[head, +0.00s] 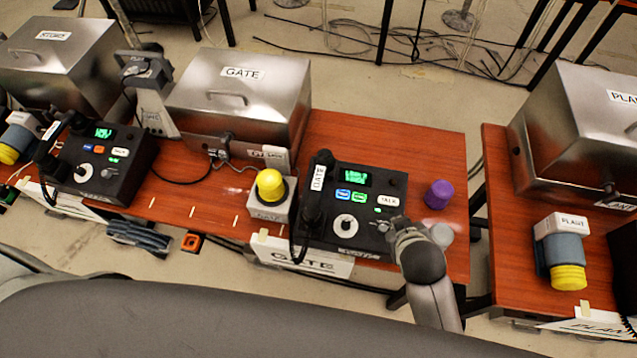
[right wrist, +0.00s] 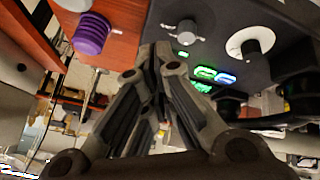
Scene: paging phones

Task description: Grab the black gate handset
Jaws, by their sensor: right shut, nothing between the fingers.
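The black gate handset (head: 312,210) lies in its place along the left side of the black gate console (head: 366,236), with a white GATE label on its upper part. A cord hangs from its lower end. My right gripper (head: 396,224) is at the console's front right corner, on the opposite side from the handset, and not touching it. In the right wrist view its fingers (right wrist: 155,52) are closed together and empty, with the console (right wrist: 285,25) close by. I cannot make out the handset clearly in that view. My left gripper is not in view.
A purple cylinder (head: 438,194) stands right of the console, and a yellow-topped lamp (head: 270,186) stands left of it. The metal GATE box (head: 240,95) is behind. Another console (head: 100,165) with its handset is far left. Bare table (head: 385,142) shows behind the gate console.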

